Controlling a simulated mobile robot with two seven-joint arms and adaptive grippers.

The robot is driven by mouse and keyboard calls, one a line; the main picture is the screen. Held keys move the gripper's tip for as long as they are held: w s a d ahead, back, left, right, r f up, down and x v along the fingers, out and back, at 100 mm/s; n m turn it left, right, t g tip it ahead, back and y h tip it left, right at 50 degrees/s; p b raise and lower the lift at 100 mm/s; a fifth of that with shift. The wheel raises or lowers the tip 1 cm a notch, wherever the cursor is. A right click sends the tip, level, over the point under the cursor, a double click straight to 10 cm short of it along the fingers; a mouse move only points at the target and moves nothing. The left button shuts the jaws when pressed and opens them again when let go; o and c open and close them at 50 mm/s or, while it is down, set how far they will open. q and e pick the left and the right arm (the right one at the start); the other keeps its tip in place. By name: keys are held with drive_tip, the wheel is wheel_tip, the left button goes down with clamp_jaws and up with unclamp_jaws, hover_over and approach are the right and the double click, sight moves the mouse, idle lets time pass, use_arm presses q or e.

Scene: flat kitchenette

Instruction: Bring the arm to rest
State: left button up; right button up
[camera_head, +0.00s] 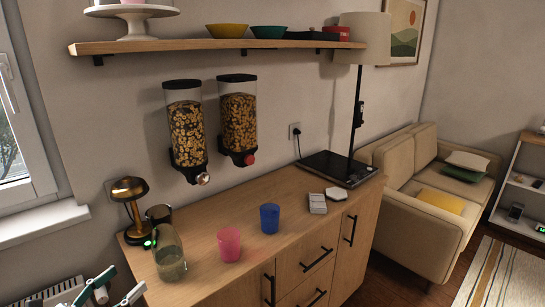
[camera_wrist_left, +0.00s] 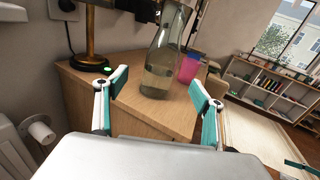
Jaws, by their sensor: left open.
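My left gripper (camera_head: 118,297) is at the bottom left of the head view, in front of the cabinet's left end. It is open and empty. In the left wrist view my left gripper (camera_wrist_left: 161,95) shows two spread white and teal fingers. A glass carafe (camera_head: 170,258) stands upright on the wooden cabinet (camera_head: 215,281), just beyond the fingers. The carafe also shows in the left wrist view (camera_wrist_left: 160,60), apart from the fingers.
Two cereal dispensers (camera_head: 186,130) hang above. A radiator (camera_head: 45,294) is at lower left.

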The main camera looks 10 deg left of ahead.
use_arm(q)
drive_tip(key=s+d+f+n+g+y, duration=0.3)
drive_tip(key=s+f+n+g+y, duration=0.3)
drive_tip(key=n, duration=1)
drive_tip(key=s+d+f+n+g+y, duration=0.35)
drive_tip(key=s+f+n, duration=0.4)
drive_tip(key=n, duration=0.75)
drive_tip(key=w+d+f+n+t+h, duration=0.1)
drive_tip(key=d+f+n+t+h, duration=0.2)
drive_tip(key=d+f+h, duration=0.4)
drive_tip(key=d+f, duration=0.6)
drive_tip(key=d, duration=0.2)
drive_tip(key=shift+w+d+f, duration=0.15)
drive_tip(key=shift+d+f, duration=0.05)
drive_tip(key=shift+f, duration=0.15)
